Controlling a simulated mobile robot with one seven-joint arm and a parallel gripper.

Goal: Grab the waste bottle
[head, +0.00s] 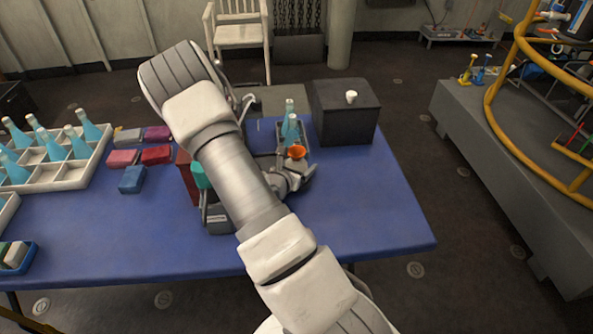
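A small pale vessel (297,166) topped with an orange funnel (297,152) stands on the right part of the blue table (370,215). It may be the waste bottle; no label can be read. My gripper (291,180) appears low over the table, close against the front of this vessel. Its fingers are small and partly hidden by my arm, so I cannot tell whether they are open or touching the vessel. Two light-blue bottles (291,128) stand in a small grey tray just behind the funnel.
A dark box (345,112) with a white cup (351,97) stands at the back right. A white crate (62,177) of light-blue bottles, red blocks (156,155) and a blue block (132,180) are on the left. The table's right front is clear. A grey bench (500,170) stands farther right.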

